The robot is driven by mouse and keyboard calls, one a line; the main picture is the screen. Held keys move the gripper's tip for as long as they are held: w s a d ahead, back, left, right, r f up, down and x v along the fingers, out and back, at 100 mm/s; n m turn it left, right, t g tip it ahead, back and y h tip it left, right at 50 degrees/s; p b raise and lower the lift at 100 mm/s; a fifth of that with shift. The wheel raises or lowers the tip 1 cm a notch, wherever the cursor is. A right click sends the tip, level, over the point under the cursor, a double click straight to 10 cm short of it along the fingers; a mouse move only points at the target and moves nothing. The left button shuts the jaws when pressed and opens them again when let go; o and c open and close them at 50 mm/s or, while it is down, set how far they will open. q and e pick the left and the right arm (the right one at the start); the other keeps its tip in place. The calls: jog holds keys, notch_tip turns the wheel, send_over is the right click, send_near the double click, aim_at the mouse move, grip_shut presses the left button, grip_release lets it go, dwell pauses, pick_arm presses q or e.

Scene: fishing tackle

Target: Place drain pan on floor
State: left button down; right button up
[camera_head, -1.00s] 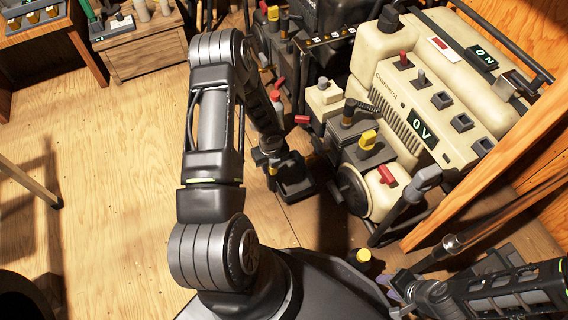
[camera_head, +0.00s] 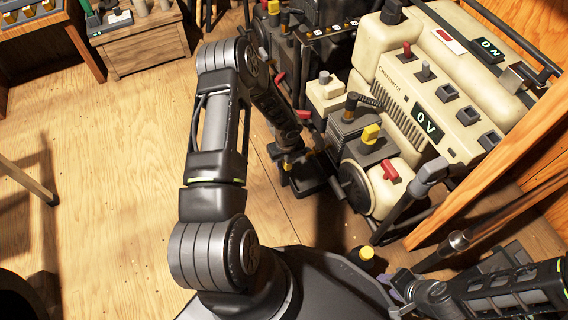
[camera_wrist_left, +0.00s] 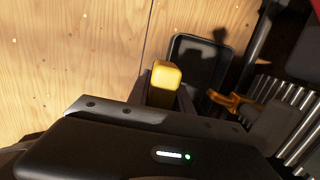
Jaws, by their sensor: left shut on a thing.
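The drain pan looks like a dark, shallow rectangular tray (camera_head: 308,184), low beside the generator, just below my left gripper (camera_head: 290,157). It also shows in the left wrist view (camera_wrist_left: 196,62), with a raised rim and a dark shadow inside. My left gripper is shut on a yellow block-like part (camera_wrist_left: 165,78) at the pan's near corner, which appears to be its grip. The head view hides the fingertips, and I cannot tell whether the pan's bottom touches the floor. My right gripper (camera_head: 392,286) is at the lower right, away from the pan; its fingers are too small to judge.
The cream generator (camera_head: 415,110) with knobs and a frame stands close to the right of the pan. A wooden post (camera_head: 490,165) rises further right. The wooden floor (camera_head: 120,190) to the left is clear. A wooden crate (camera_head: 145,50) stands at the back left.

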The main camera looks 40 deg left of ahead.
pick_arm(q)
jog(key=shift+w, duration=0.1)
jog(key=shift+f, duration=0.1)
jog(key=c, duration=1.1)
grip_release()
jog(key=shift+c, duration=0.2)
jog(key=r+p, duration=0.2)
jog(key=r, duration=0.2)
jog(key=r+p, duration=0.1)
jog(key=r, duration=0.3)
jog(key=d+r+p, duration=0.1)
jog(key=r+p, duration=0.1)
jog(key=r, duration=0.2)
jog(key=shift+s+d+r+p, duration=0.1)
jog(key=shift+s+p, duration=0.25)
jog(key=shift+s, duration=0.05)
